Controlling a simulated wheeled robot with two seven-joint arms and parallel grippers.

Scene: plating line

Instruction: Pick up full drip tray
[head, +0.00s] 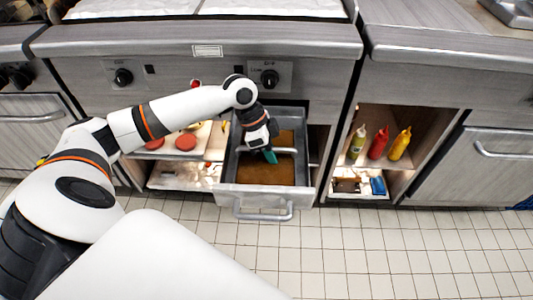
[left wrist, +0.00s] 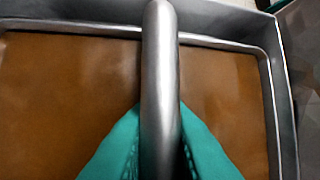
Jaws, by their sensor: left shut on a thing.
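The drip tray (left wrist: 268,88) is a metal pan with brown liquid in it. It sits inside a pulled-out metal drawer (head: 262,196) under the counter in the head view. A round metal bar handle (head: 286,150) spans the tray, and it also shows in the left wrist view (left wrist: 160,60). My left gripper (head: 270,156) reaches down into the drawer. Its teal fingers (left wrist: 160,150) are shut on the bar handle, one on each side. The tray looks level in the drawer. My forearm hides part of the drawer's back. My right gripper is out of view.
An open shelf to the right holds green, red and yellow squeeze bottles (head: 378,143). An open shelf on the left holds red round items (head: 186,142). Control knobs (head: 269,79) sit on the panel above. The tiled floor (head: 370,250) in front is clear.

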